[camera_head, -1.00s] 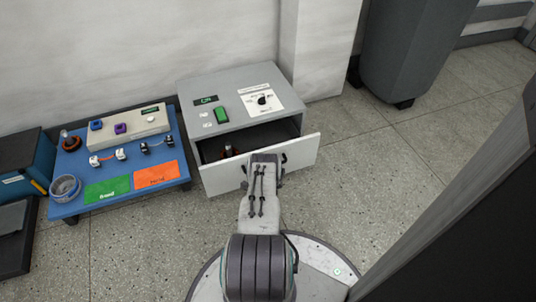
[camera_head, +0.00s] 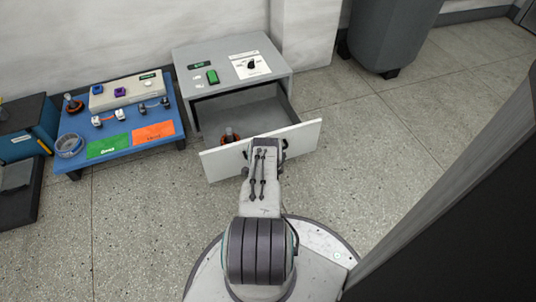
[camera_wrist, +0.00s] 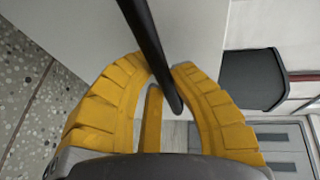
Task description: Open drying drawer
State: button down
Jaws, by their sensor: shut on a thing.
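The drying drawer (camera_head: 222,162) has a white front panel and is pulled well out of the grey drying cabinet (camera_head: 187,60). Inside it, an orange and dark part (camera_head: 230,136) stands near the left of the front. My gripper (camera_head: 265,143) is at the middle of the drawer front. In the wrist view, the yellow fingers of my gripper (camera_wrist: 160,75) are shut on a black bar handle (camera_wrist: 150,45), with the pale drawer front (camera_wrist: 90,30) behind it. The head view mostly hides the handle behind my gripper.
A blue table (camera_head: 172,140) with a control box (camera_head: 125,92), a green mat (camera_head: 107,147) and an orange mat (camera_head: 153,132) stands left of the cabinet. A dark grey bin (camera_head: 392,35) stands at the back right. The floor right of the drawer is clear.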

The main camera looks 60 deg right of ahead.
jog(key=shift+s, duration=0.1)
jog(key=c, duration=1.1)
grip_release()
jog(key=shift+r, duration=0.15)
jog(key=r, duration=0.9)
jog(key=shift+w+d+r, duration=0.1)
jog(key=shift+w+r, duration=0.2)
jog(key=shift+s+r, duration=0.15)
jog(key=shift+r, duration=0.05)
jog(key=shift+s+f, duration=0.1)
jog(key=shift+s, duration=0.05)
